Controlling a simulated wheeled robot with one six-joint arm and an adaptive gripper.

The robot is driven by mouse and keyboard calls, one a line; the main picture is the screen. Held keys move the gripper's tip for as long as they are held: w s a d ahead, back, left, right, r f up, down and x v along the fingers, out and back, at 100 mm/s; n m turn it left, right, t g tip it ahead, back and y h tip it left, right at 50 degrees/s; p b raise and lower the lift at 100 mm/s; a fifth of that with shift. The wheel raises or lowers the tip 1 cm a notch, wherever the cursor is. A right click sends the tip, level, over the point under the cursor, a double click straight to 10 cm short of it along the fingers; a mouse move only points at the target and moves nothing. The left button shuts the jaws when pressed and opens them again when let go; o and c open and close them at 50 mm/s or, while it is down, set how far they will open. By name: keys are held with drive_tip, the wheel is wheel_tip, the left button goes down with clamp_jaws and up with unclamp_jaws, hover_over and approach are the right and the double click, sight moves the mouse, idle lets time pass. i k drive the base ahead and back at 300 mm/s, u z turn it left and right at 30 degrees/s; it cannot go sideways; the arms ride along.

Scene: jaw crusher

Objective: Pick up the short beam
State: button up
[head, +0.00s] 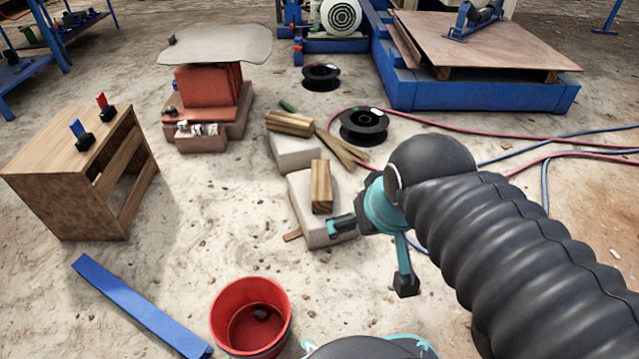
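A short wooden beam (321,187) lies on a pale block (304,207) near the middle of the head view, one end facing me. Another short wooden beam (290,122) lies on a second pale block (295,153) farther back. I cannot tell from the picture which one the task means. My gripper (371,257) is just right of and nearer than the closer beam. Its two dark fingers are spread wide with nothing between them. One fingertip overlaps the front block in the picture; I cannot tell whether it touches.
A red bucket (232,328) and a long blue bar (140,306) are on the ground at front left. A wooden stool (70,190) stands left. Thin wood strips (342,148), a black reel (364,127) and red and blue hoses (470,130) lie behind. Ground at centre left is clear.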

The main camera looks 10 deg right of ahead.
sight(190, 345)
drive_tip(key=u, duration=1.65)
